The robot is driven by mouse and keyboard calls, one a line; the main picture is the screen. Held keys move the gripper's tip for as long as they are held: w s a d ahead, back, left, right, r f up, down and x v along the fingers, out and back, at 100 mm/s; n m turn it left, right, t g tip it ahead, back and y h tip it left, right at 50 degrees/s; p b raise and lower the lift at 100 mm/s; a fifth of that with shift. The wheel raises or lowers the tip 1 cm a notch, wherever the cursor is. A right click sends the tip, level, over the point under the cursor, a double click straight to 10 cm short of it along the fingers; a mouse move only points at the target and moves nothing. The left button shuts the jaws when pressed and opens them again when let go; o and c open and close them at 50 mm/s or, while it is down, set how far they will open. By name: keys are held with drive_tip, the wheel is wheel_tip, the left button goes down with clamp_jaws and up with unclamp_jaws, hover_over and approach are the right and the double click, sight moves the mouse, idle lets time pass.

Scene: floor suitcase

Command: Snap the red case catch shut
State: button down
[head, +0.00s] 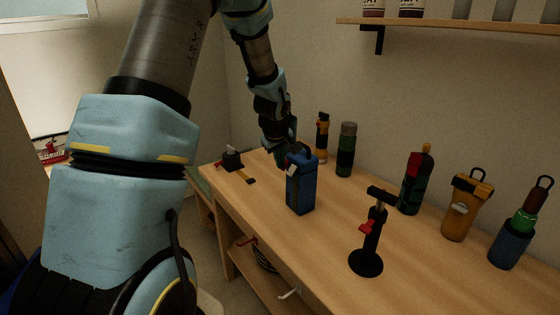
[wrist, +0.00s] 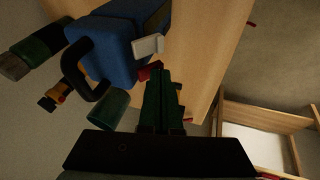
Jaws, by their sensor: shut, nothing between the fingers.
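In the wrist view the blue case (wrist: 103,45) shows a black loop handle (wrist: 95,75) and a pale flap (wrist: 148,45) sticking out from one side. A small red piece (wrist: 149,70) shows between the flap and my fingertips; I cannot tell whether it is the catch or whether it touches them. My gripper (wrist: 166,72) is shut and empty, close beside the case. In the head view my gripper (head: 281,152) is at the case's far left, partly hidden by the case.
Two bottles (head: 346,150) (head: 322,137) stand behind the case. A black clamp stand (head: 371,247) with a red knob stands to its right, with several bottles and holders beyond. A small black box (head: 232,159) lies at the left end. Bare bench (head: 330,230) lies in front.

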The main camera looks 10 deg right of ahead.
drive_tip(key=shift+a+f+t+h+b, duration=0.15)
drive_tip(key=shift+f+t+h+b, duration=0.15)
drive_tip(key=shift+h+b, duration=0.3)
drive_tip(key=shift+s+f+n+t+h+b, duration=0.1)
drive_tip(key=shift+f+n+t+h+b, duration=0.4)
drive_tip(key=shift+h, duration=0.7)
drive_tip(key=shift+r+p, duration=0.75)
drive_tip(key=shift+p, duration=0.1)
drive_tip(key=shift+a, duration=0.1)
